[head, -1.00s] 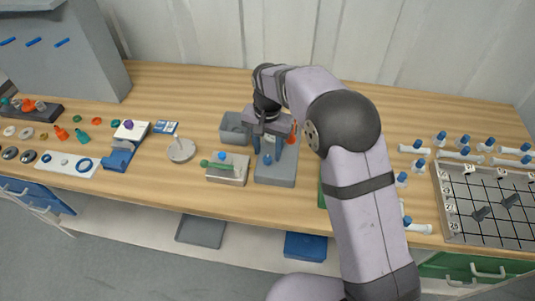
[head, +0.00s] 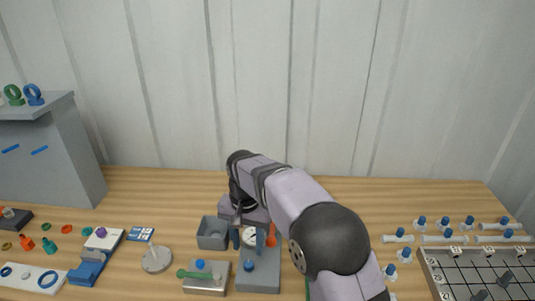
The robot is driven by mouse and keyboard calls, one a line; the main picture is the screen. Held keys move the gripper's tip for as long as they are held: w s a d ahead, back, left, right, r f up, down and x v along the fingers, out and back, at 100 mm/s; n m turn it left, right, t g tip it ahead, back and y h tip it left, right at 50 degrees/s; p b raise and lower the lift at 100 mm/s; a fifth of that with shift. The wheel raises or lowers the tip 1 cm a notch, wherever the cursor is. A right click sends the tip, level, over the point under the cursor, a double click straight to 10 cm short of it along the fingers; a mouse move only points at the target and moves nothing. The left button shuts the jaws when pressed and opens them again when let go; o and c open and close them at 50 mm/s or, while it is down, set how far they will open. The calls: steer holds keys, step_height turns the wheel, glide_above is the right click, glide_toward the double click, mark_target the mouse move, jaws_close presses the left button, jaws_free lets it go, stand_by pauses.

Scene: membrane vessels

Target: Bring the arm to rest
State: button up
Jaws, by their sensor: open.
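My arm reaches in from the bottom right of the head view and bends down at the wrist over the bench. My gripper (head: 249,244) points down, its two fingers apart, above the back of a grey block (head: 258,276). A round white dial (head: 249,236) shows between the fingers. I cannot tell whether the fingers touch it. A blue knob (head: 249,265) sits on the block in front of the fingers. The lower arm is cut off by the picture's bottom edge.
A grey open bin (head: 212,233) stands left of my gripper, and a fixture with a green handle (head: 195,275) in front of it. An orange piece (head: 271,235) is close on the right. A gridded tray (head: 430,265) and several white tubes with blue caps lie farther right.

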steer(key=s+d+f+n, duration=0.1)
steer(key=s+d+f, duration=0.1)
steer(key=s+d, duration=0.8)
steer(key=s+d+f+n, duration=0.1)
steer(key=s+d+f, duration=0.1)
steer(key=s+d, duration=0.9)
steer(key=d, duration=0.3)
steer(key=shift+s, duration=0.3)
steer(key=shift+d+f, duration=0.1)
